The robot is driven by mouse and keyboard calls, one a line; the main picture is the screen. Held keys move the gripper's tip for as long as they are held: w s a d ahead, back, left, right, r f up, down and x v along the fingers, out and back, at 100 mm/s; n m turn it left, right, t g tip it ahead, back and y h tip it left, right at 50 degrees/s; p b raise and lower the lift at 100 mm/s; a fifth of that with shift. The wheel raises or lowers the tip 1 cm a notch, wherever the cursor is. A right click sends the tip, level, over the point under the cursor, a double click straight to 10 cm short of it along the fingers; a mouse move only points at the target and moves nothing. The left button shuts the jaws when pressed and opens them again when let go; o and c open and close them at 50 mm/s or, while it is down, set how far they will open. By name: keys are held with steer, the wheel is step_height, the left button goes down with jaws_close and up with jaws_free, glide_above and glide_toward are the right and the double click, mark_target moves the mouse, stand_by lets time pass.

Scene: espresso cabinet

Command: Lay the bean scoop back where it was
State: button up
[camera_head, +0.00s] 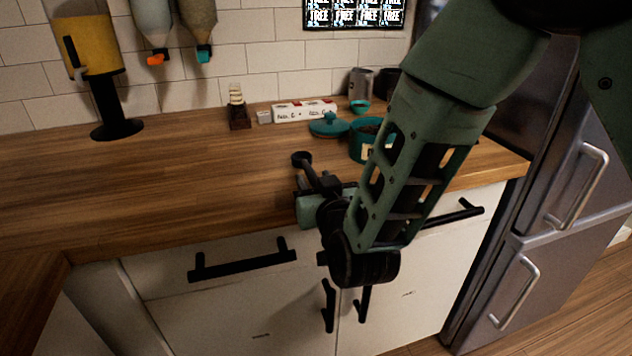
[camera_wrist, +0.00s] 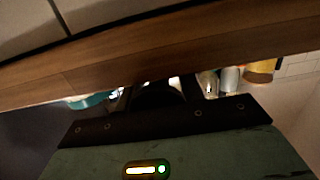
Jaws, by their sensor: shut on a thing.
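The bean scoop (camera_head: 302,159) is dark, with a small round bowl and a thin handle. In the head view my gripper (camera_head: 322,186) is shut on its handle near the counter's front edge. The bowl points away from me, toward the back of the counter. I cannot tell whether the scoop touches the wood. In the wrist view a dark rounded shape (camera_wrist: 160,95) shows between my fingers, probably the scoop; its details are hard to make out. A teal canister (camera_head: 357,151) with dark contents stands open to the right, partly behind my arm. Its teal lid (camera_head: 328,126) lies beside it.
The wooden counter (camera_head: 180,175) is clear to the left. At the back stand a white box row (camera_head: 303,111), a small dark stand (camera_head: 239,118), a teal cup (camera_head: 360,106) and a yellow dispenser (camera_head: 90,50). Drawer handles (camera_head: 242,265) jut out below. A fridge (camera_head: 560,210) stands right.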

steer(key=o, duration=1.1)
steer(key=shift+p+v, duration=6.65)
steer(key=shift+v, duration=2.05)
